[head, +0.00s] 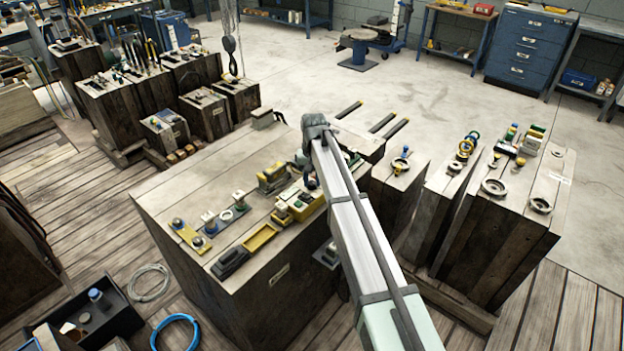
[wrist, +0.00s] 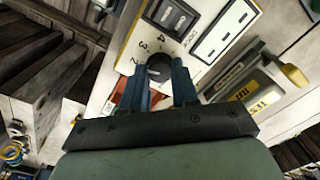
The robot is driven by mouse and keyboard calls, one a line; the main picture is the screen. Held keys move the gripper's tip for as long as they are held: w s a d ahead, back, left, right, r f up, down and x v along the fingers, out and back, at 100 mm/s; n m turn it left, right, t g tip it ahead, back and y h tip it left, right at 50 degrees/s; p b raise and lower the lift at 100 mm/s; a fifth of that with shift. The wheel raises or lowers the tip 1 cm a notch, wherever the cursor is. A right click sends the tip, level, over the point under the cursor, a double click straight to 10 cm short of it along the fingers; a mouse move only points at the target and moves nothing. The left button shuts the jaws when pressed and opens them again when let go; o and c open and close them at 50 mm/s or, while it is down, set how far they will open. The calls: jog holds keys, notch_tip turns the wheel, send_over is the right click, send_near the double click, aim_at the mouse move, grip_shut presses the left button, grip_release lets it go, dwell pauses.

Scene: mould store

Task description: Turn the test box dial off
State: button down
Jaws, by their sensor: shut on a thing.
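The test box (wrist: 207,25) fills the top middle of the wrist view, with a pale face and a yellow edge. Its dark round dial (wrist: 158,66) has printed numbers beside it, among them 2, 3 and 4. My gripper (wrist: 162,74) has its two blue fingers on either side of the dial and is shut on it. A light mark shows on the dial, but I cannot tell which setting it points to. In the head view my arm hides most of the gripper and the dial, above the wooden block's far right part.
A grey device with yellow labels (wrist: 243,92) lies close to the right of my gripper in the wrist view. In the head view a yellow tray (head: 259,239) and several small fittings share the wooden block's top (head: 165,205). A chain hook (head: 229,44) hangs behind.

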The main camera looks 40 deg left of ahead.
jog(key=n, duration=0.4)
jog(key=shift+n, duration=0.3)
jog(key=n, duration=0.3)
jog(key=shift+n, duration=0.3)
jog(key=n, duration=0.4)
jog(key=shift+n, duration=2.2)
jog(key=c, duration=0.8)
grip_release()
jog(key=shift+c, duration=0.2)
jog(key=shift+r, duration=0.1)
